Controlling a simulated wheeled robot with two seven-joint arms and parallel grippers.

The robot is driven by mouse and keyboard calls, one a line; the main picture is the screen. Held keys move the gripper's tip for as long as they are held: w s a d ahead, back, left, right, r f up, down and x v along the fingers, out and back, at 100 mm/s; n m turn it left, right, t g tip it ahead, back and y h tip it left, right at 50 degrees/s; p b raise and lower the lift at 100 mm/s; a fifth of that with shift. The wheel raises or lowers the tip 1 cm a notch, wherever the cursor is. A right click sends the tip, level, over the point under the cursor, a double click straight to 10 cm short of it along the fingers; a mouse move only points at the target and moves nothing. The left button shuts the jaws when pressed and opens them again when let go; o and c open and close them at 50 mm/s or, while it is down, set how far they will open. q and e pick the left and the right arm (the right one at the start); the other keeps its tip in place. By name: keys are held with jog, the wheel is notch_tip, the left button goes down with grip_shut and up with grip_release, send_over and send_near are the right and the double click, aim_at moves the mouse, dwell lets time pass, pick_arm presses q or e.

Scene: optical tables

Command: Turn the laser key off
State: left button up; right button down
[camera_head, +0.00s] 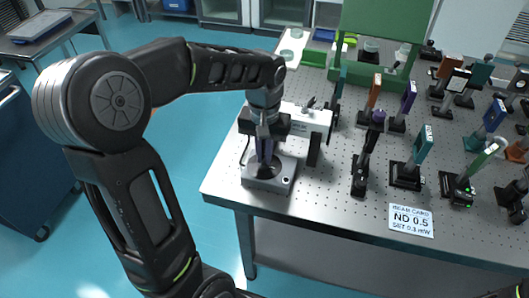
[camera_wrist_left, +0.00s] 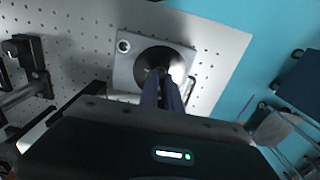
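The grey key-switch box (camera_head: 283,182) with a black round dial (camera_head: 257,174) stands at the table's near left corner. It also shows in the left wrist view (camera_wrist_left: 124,72), with the dial (camera_wrist_left: 138,68) under my fingers. My left gripper (camera_head: 265,160) points down over the dial. In the left wrist view its two fingers (camera_wrist_left: 163,78) are close together, with their tips at the dial's middle. They look shut on the laser key, which is mostly hidden between them. Which way the key is turned cannot be seen.
A white laser housing (camera_head: 308,118) stands just behind the box. Several optic mounts on posts fill the table to the right, the nearest being a purple-topped one (camera_head: 366,155). A beam card (camera_head: 411,220) lies near the front edge. Bare perforated tabletop (camera_head: 325,205) lies between.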

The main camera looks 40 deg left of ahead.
pick_arm(q)
jog(key=o, duration=0.4)
jog(key=shift+o, duration=0.2)
notch_tip(320, 180, up, 8)
jog(key=shift+f, duration=0.1)
dwell(0.8)
